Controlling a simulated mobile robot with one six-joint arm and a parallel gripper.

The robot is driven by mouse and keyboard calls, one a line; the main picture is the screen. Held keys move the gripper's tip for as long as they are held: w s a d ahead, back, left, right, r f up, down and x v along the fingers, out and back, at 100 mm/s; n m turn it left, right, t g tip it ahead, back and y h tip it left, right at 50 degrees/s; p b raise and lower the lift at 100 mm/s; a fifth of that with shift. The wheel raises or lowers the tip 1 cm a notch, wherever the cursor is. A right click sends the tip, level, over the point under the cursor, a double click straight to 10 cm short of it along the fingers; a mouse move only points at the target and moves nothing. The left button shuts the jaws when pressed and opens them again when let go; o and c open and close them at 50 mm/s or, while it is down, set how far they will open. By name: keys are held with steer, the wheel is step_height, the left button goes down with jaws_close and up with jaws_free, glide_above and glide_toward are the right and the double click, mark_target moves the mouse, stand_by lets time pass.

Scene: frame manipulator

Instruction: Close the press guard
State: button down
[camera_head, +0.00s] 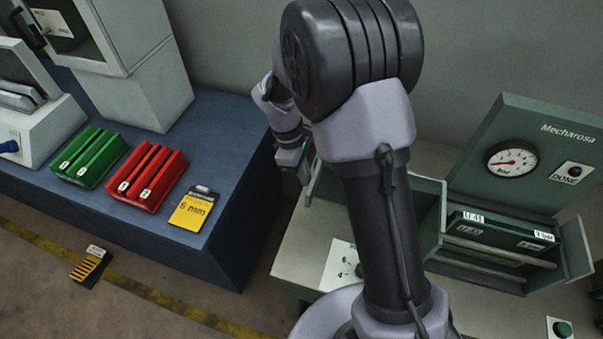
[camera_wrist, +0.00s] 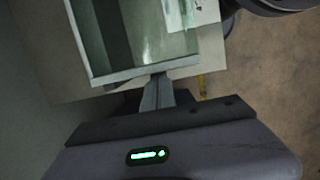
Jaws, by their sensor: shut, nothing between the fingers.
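The press (camera_head: 470,180) is a green machine marked Mecharosa at the right in the head view. Its guard (camera_head: 431,194) looks like a grey-green framed panel standing out to the left of the press opening, so it looks open. My arm hides its middle. In the wrist view the guard's frame (camera_wrist: 132,75) runs across the upper part, with a clear pane inside. My gripper (camera_head: 304,178) is shut and empty at the guard's far left end. In the wrist view its fingers (camera_wrist: 158,80) are right at the frame's edge; I cannot tell whether they touch.
A gauge (camera_head: 512,159) and a DONE button (camera_head: 573,171) are on the press's back panel. A green button (camera_head: 562,329) sits at the front right. A blue bench (camera_head: 235,150) at left bears green (camera_head: 88,157) and red (camera_head: 147,175) holders. A floor gap separates bench and press table.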

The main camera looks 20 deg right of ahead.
steer(key=s+d+p, duration=0.2)
steer(key=s+d, duration=0.7)
steer(key=d, duration=0.5)
steer(key=s+d+p, duration=0.2)
steer(key=s+d, duration=0.7)
steer(key=d, duration=0.5)
steer(key=shift+s, duration=0.4)
